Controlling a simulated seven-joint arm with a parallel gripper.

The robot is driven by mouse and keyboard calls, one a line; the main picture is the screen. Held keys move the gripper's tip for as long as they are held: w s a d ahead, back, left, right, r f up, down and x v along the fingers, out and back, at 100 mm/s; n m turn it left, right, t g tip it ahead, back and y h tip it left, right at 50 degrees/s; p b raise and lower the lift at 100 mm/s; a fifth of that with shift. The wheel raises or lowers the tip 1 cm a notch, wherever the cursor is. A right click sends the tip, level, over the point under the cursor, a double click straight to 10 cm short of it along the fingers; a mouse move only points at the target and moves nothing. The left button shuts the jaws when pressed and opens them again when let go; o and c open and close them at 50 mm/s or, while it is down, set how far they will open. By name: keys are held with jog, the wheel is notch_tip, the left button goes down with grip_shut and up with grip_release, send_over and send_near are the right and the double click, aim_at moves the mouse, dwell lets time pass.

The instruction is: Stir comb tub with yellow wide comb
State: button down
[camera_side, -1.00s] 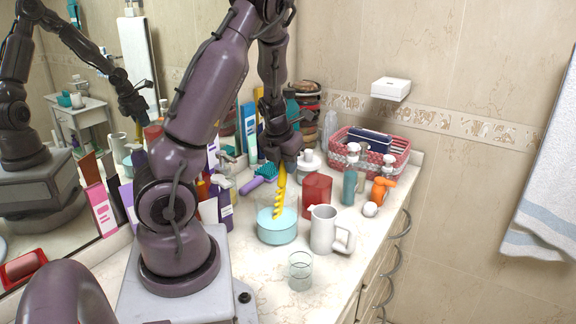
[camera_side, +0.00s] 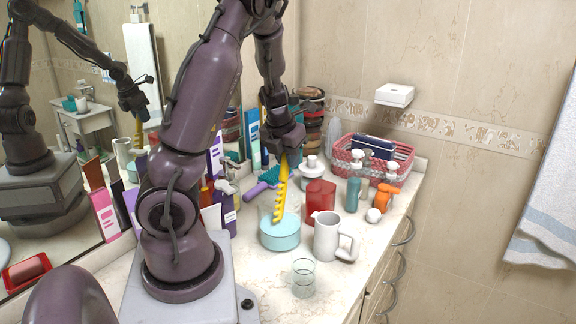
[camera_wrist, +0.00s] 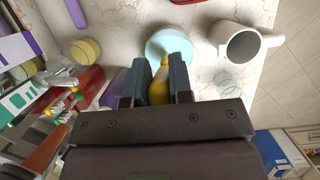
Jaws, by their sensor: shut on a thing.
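My gripper (camera_side: 284,146) is shut on the upper end of the yellow wide comb (camera_side: 281,188), which hangs nearly upright with its teeth downward. The comb's lower end overlaps the opening of the pale blue comb tub (camera_side: 280,238) on the counter. Its tip seems to be at or inside the rim; the exact depth cannot be told. In the wrist view, my two fingers (camera_wrist: 160,82) pinch the yellow comb (camera_wrist: 160,90), and the tub (camera_wrist: 168,40) shows just beyond them.
A white mug (camera_side: 327,238) and a clear glass (camera_side: 303,278) stand close to the tub's right and front. A red container (camera_side: 319,200) stands behind the mug. A purple-and-teal brush (camera_side: 264,184) lies behind. A pink basket (camera_side: 398,160) sits farther back.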

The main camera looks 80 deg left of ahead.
jog(key=shift+r, duration=3.85)
jog(key=shift+r, duration=2.6)
